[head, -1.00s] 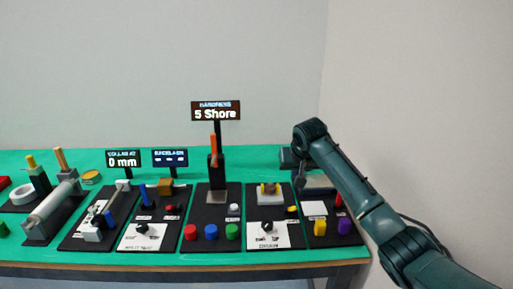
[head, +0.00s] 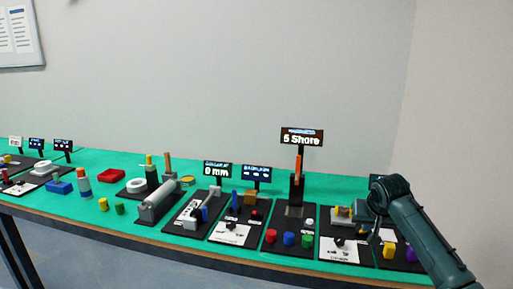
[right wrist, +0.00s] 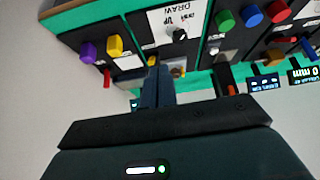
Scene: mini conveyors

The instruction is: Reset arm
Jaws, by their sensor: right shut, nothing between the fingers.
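My right arm comes in from the right in the head view. Its gripper (head: 366,208) is near the draw station (head: 338,249) at the right end of the bench, partly hidden behind my own wrist. In the right wrist view the two fingers (right wrist: 158,84) are together with nothing between them. Beyond them are the draw station's white label (right wrist: 178,24), a yellow block (right wrist: 115,46) and a purple block (right wrist: 88,52). My left gripper is in neither view.
The green bench (head: 195,257) holds several black stations. A hardness display (head: 302,136) reading 5 Shore stands upright left of my arm. Red, blue and green knobs (head: 289,239) sit in front of it. A grey roller (head: 158,199) and a red tray (head: 111,175) are farther left.

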